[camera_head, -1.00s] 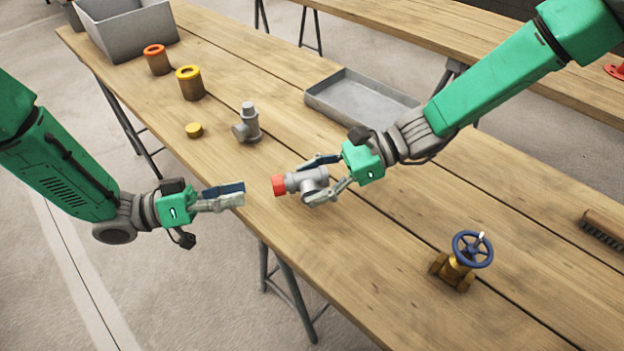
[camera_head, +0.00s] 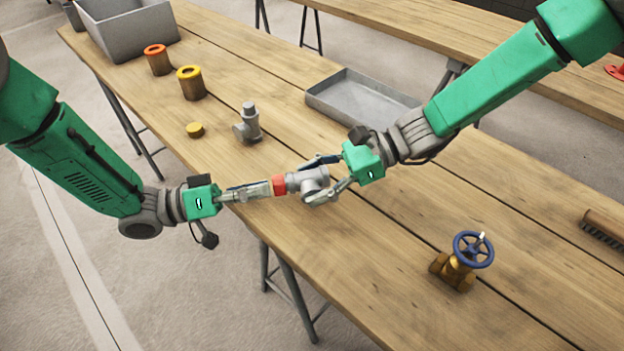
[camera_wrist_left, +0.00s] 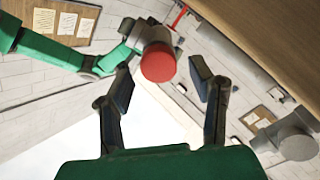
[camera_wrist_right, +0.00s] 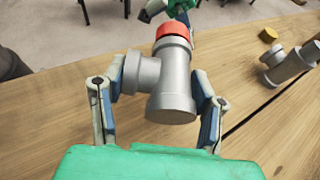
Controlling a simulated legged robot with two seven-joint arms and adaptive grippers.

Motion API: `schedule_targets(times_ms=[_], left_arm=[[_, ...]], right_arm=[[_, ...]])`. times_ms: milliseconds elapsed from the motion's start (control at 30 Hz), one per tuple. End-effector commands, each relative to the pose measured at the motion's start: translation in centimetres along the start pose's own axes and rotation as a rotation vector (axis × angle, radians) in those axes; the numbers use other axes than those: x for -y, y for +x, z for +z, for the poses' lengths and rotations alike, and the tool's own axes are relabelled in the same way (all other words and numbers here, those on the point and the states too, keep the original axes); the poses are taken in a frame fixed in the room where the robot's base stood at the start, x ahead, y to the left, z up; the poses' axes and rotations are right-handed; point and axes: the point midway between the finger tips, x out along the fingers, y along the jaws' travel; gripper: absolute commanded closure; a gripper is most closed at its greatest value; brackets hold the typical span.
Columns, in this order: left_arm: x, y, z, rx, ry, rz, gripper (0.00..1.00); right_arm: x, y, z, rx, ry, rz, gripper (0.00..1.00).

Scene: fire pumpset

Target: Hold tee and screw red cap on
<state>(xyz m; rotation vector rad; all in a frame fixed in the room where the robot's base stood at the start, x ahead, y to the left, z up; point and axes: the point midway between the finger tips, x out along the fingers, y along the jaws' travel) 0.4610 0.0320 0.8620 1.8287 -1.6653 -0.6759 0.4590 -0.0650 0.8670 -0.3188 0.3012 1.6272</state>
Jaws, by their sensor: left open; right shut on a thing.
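My right gripper (camera_head: 326,180) is shut on a grey tee (camera_head: 312,182) and holds it over the table. The tee also shows between the fingers in the right wrist view (camera_wrist_right: 172,85). A red cap (camera_head: 279,185) sits at the tee's end that faces my left gripper; it shows in the left wrist view (camera_wrist_left: 158,62) and the right wrist view (camera_wrist_right: 173,30). How far it is screwed on cannot be told. My left gripper (camera_head: 268,188) is open, its fingertips close to the red cap. In the left wrist view its fingers are spread either side of the cap, apart from it.
A second grey tee (camera_head: 248,125) stands on the table (camera_head: 390,240) beside a yellow cap (camera_head: 194,130). Orange-topped (camera_head: 157,60) and yellow-topped (camera_head: 191,83) cylinders, a grey bin (camera_head: 130,35), a shallow tray (camera_head: 360,100) and a blue-wheeled valve (camera_head: 463,262) stand around. The table's front middle is clear.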

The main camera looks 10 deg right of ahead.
Motion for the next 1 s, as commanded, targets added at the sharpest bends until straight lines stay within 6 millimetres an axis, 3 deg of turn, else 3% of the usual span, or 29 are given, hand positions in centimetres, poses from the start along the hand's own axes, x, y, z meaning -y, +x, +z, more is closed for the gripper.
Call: schedule_targets(times_ms=[200,567,700,867,1000], left_arm=[[0.0,2.2,0.0,0.001,0.001,0.0,0.51],[0.0,2.6,0.0,-0.001,0.0,-0.001,0.51],[0.0,2.6,0.0,0.0,0.001,-0.001,1.0],[0.1,2.6,0.0,0.0,0.017,-0.002,1.0],[0.1,2.6,0.0,0.001,0.188,-0.003,1.0]], right_arm=[[0.0,0.0,0.1,0.002,-0.001,0.0,1.0],[0.0,0.0,0.1,0.002,-0.001,0.0,1.0],[0.0,0.0,0.1,0.002,-0.001,0.0,1.0],[0.0,0.0,0.1,0.003,-0.002,0.001,1.0],[0.0,0.0,0.2,0.004,-0.002,0.002,1.0]])
